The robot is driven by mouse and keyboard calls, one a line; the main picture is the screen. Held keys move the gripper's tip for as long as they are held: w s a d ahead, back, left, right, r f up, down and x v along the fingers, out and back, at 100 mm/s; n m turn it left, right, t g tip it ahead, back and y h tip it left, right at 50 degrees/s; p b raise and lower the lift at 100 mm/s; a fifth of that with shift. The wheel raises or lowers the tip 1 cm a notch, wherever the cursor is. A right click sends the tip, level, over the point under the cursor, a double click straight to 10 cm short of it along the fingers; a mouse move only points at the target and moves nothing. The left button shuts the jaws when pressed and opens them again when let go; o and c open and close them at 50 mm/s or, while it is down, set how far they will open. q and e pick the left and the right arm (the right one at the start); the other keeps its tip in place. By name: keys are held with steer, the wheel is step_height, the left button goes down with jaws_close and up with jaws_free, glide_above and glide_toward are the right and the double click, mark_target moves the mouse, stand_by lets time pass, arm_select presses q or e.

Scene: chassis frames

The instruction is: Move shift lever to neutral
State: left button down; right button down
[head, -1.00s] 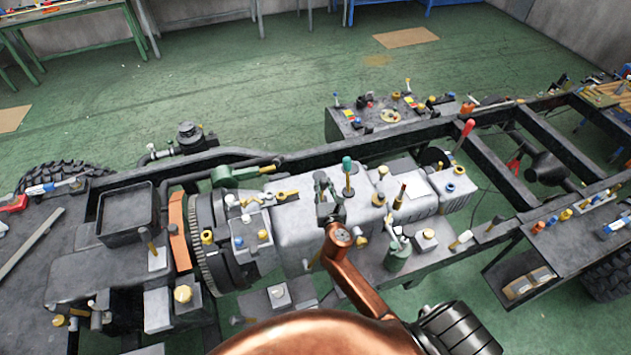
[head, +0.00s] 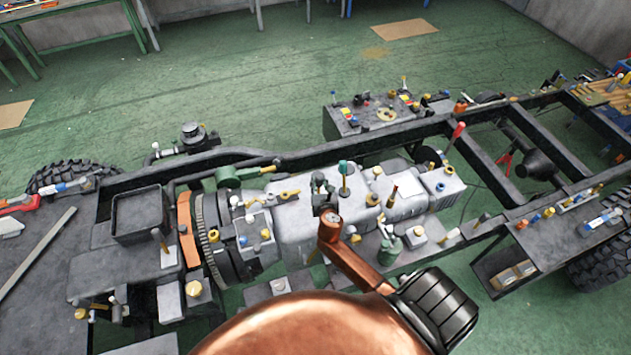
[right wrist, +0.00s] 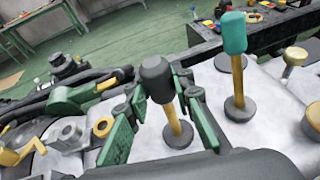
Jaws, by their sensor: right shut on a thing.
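A lever with a black knob (right wrist: 156,78) and a yellow shaft stands upright with a slight tilt on a grey housing in the right wrist view. My right gripper (right wrist: 160,92) has its green-padded fingers on both sides of this lever, just under the knob, and is shut on it. In the head view my right gripper (head: 325,198) is over the middle of the gearbox housing (head: 293,237), and hides most of that lever. A second lever with a teal knob (right wrist: 234,33) stands just right of it; it also shows in the head view (head: 343,168). My left gripper is out of view.
A yellow-handled part (right wrist: 18,152) lies left of the fingers. A red-handled lever (head: 457,131) stands farther right by the dark chassis rail (head: 400,138). Several knobs and fittings crowd the housing. Open green floor (head: 280,75) lies beyond the chassis.

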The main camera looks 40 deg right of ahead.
steer(key=c, duration=1.7)
jaws_free()
steer(key=shift+o, duration=0.2)
steer(key=shift+s, duration=0.1)
steer(key=v, duration=1.2)
